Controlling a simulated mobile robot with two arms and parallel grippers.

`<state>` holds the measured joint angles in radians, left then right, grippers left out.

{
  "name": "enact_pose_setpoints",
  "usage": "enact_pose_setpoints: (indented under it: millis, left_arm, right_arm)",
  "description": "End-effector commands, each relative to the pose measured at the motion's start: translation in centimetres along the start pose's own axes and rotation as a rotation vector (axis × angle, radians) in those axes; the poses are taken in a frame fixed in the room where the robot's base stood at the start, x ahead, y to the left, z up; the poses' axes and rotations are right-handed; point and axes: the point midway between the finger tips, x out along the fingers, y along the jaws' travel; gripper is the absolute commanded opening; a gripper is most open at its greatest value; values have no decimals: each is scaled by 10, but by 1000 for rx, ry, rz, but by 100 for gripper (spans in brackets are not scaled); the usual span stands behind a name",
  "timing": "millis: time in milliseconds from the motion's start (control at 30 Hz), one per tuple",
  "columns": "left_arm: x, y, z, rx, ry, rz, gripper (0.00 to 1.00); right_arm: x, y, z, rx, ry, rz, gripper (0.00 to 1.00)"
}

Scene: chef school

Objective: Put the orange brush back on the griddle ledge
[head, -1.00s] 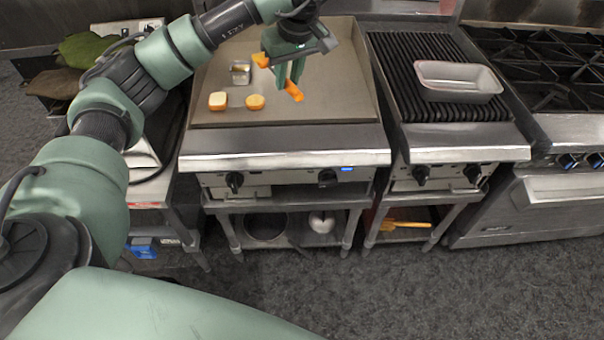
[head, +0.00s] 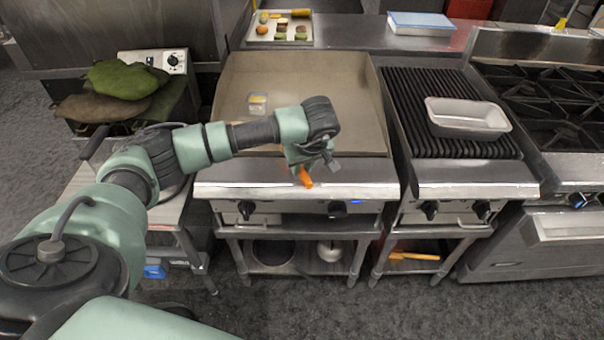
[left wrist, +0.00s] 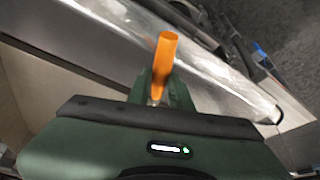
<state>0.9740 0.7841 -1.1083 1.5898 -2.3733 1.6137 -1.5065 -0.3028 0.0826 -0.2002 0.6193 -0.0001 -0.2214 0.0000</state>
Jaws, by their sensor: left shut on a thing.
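The orange brush (head: 306,177) shows as a short orange handle below my left gripper (head: 304,168) in the head view. My left gripper is shut on it. In the left wrist view the orange handle (left wrist: 166,62) sticks out between the fingers (left wrist: 158,88), and the brush's other end is hidden by the gripper. The griddle ledge (head: 235,188) is the steel front strip of the griddle (head: 350,95). The gripper and brush appear over this ledge; whether the brush touches it I cannot tell. My right gripper is not in view.
A ribbed grill (head: 425,90) with a grey loaf pan (head: 468,117) is to the right. Green and brown cloths (head: 120,80) lie at the left. A tray of food (head: 262,40) is behind the griddle.

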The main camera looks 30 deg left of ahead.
Motion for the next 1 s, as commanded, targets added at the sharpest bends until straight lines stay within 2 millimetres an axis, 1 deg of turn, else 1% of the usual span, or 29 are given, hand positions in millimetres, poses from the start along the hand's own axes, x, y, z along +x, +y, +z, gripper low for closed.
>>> enact_pose_setpoints:
  millis: [100,233,300,500,600,633,667,700,1000]
  left_arm:
    - [17,-1,9,2,-4,-4,0]
    - [31,-1,14,1,-2,-2,0]
    - [34,-1,15,1,-1,-2,0]
    - [35,-1,15,1,-1,-1,0]
    - [37,-1,16,1,-1,-1,0]
    - [37,-1,16,1,-1,-1,23]
    - [36,-1,16,1,-1,-1,32]
    - [36,-1,16,1,-1,-1,42]
    - [36,-1,15,1,-1,-1,42]
  right_arm:
    - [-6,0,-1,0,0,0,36]
    - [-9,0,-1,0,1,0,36]
    - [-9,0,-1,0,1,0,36]
    - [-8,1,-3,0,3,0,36]
    - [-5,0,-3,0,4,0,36]
    - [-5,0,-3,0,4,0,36]
    - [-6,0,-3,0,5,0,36]
    - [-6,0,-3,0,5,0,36]
    - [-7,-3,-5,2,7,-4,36]
